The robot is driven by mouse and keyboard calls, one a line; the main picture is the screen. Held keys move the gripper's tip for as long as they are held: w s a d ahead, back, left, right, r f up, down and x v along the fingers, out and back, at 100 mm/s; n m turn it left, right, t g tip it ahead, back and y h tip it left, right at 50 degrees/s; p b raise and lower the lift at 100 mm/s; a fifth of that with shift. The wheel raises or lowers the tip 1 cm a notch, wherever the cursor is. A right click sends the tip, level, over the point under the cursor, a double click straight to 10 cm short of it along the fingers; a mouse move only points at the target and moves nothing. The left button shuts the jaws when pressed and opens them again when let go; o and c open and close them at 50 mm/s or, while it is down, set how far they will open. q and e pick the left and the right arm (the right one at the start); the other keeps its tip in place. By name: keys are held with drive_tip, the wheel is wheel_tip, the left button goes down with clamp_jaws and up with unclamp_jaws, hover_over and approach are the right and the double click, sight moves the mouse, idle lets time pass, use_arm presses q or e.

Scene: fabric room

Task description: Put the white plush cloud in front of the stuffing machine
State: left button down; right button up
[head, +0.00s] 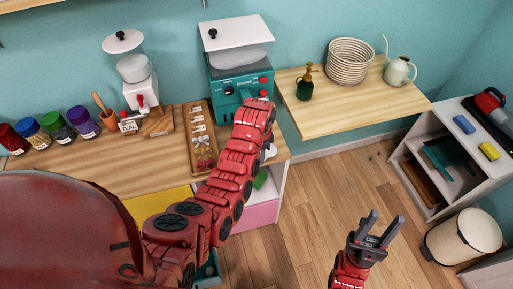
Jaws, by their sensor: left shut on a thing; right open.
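The teal stuffing machine (240,90) with a white lid stands at the back of the wooden counter. My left arm reaches up across the counter and covers part of the machine's front. My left gripper (265,148) is mostly hidden behind that arm, low near the counter's right end. A small white piece, which looks like the plush cloud (271,152), shows there beside the arm; most of it is hidden. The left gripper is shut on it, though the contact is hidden. My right gripper (375,228) is open and empty above the floor, away from the counter.
A wooden tray (194,118) with small items lies left of the machine, near a white dispenser (139,87) and several jars. A bin (463,237) stands at lower right.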

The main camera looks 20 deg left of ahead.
use_arm(q)
drive_tip(key=shift+w+a+r, duration=0.15)
drive_tip(key=shift+w+a, duration=0.05)
drive_tip(key=shift+a, duration=0.05)
drive_tip(key=shift+w+a+p, duration=0.25)
drive_tip(key=shift+w+a, duration=0.15)
drive_tip(key=shift+w, duration=0.2)
drive_tip(key=shift+w+a+p, duration=0.25)
drive_tip(key=shift+w+a, duration=0.1)
drive_tip(key=shift+w, duration=0.25)
drive_tip(key=shift+w+a, duration=0.35)
drive_tip(key=shift+a, duration=0.05)
drive_tip(key=shift+p, duration=0.5)
drive_tip(key=shift+d+f, duration=0.1)
drive_tip(key=shift+f, duration=0.3)
drive_tip(key=shift+f, duration=0.15)
drive_tip(key=c, duration=0.7)
unclamp_jaws()
